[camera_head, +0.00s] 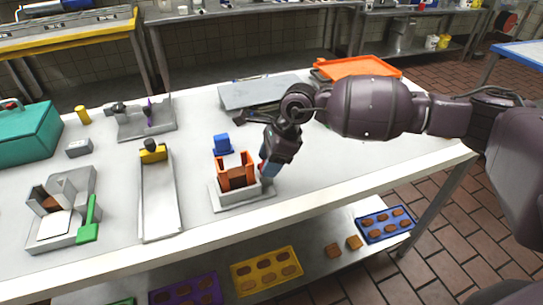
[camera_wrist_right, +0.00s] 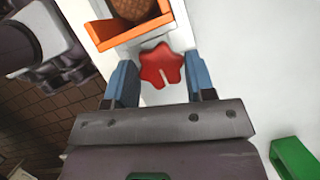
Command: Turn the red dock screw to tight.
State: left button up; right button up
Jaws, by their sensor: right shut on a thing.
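The red dock screw (camera_wrist_right: 162,66) is a lobed knob with a pale slot mark, seen at the side of the orange dock in the right wrist view. In the head view only a sliver of red shows beside my gripper. My right gripper (camera_head: 268,169) is at the right side of the dock, its blue fingers on either side of the screw and shut on it. The orange dock (camera_head: 222,167) stands on a light grey base (camera_head: 232,201) and holds a brown piece (camera_wrist_right: 133,8). My left gripper is not in view.
A blue block (camera_head: 222,144) is just behind the dock. A long grey tray (camera_head: 160,205) and a grey fixture with a green handle (camera_head: 87,225) are to the left. A grey slanted panel (camera_head: 262,92) stands behind. The table front right is clear.

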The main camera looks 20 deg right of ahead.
jog(key=shift+r+m+t+p, duration=0.35)
jog(key=shift+m+p, duration=0.25)
jog(key=shift+m, duration=0.2)
jog(key=shift+f+m+t+h+p, duration=0.1)
jog(key=shift+m+t+h+p, duration=0.2)
jog(key=shift+m+p, duration=0.5)
jog(key=shift+f+m, duration=0.1)
jog(key=shift+m, duration=0.3)
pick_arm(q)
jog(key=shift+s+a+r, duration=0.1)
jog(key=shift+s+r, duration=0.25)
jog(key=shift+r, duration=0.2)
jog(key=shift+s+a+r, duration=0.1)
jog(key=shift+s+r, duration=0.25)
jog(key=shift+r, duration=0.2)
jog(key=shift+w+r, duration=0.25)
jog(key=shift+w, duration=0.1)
pick_arm(e)
jog(key=o, duration=0.9)
jog(key=shift+s+f, duration=0.1)
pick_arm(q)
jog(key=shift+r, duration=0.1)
